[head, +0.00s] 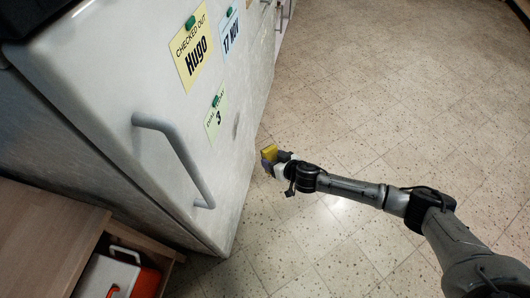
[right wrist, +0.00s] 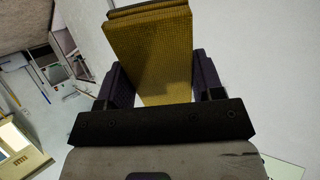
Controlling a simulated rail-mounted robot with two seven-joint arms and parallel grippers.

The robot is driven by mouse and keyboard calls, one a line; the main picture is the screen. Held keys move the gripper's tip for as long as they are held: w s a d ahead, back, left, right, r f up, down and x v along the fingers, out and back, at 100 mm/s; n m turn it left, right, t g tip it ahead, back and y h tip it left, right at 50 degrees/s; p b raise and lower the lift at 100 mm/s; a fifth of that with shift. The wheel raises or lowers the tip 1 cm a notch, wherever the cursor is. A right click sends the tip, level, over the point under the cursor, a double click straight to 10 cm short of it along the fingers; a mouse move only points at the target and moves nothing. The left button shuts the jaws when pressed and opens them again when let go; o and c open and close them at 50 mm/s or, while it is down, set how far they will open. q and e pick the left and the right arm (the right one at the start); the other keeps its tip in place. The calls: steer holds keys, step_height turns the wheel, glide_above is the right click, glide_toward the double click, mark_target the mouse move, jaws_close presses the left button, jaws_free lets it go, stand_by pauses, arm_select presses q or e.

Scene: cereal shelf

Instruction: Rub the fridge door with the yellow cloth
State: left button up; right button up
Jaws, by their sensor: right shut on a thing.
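The white fridge door (head: 110,95) stands at the left of the head view, with a grey bar handle (head: 178,155). My right gripper (head: 270,160) is in front of the door's right part, shut on the yellow cloth (head: 269,153). In the right wrist view the folded, block-like cloth (right wrist: 150,50) sticks out between the two dark fingers of the gripper (right wrist: 152,85). I cannot tell whether the cloth touches the door. A small grey mark or shadow (head: 236,125) shows on the door. My left gripper is not in view.
A yellow note (head: 191,52), a pale blue note (head: 229,30) and a green note (head: 215,118) hang on the door under green magnets. A wooden cabinet (head: 45,235) stands at lower left, holding a white and orange object (head: 110,275). The tiled floor (head: 400,90) at right is clear.

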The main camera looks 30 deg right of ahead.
mark_target(268, 149)
steer(key=w+r+n+y, duration=0.2)
steer(key=r+y, duration=0.1)
steer(key=w+r+n+y, duration=0.1)
steer(key=n+y, duration=0.1)
steer(key=shift+a+r, duration=0.2)
steer(key=shift+a, duration=0.2)
steer(key=r+y, duration=0.1)
steer(key=r+n+y, duration=0.1)
steer(key=a+r+n+y, duration=0.1)
steer(key=y, duration=0.1)
steer(key=shift+s+r, duration=0.25)
steer(key=shift+r, duration=0.05)
steer(key=shift+s+a+r+n+g+y, duration=0.2)
steer(key=shift+s+a+n+g+y, duration=0.1)
steer(key=shift+s+a+n+y, duration=0.15)
steer(key=shift+w+a+r+y+b, duration=0.1)
steer(key=shift+w+a+y+b, duration=0.15)
steer(key=shift+y+b, duration=0.1)
steer(key=shift+b+x, duration=1)
steer(key=shift+x, duration=1.1)
steer(key=shift+w+a, duration=0.35)
steer(key=shift+w+a, duration=0.2)
steer(key=shift+a, duration=0.1)
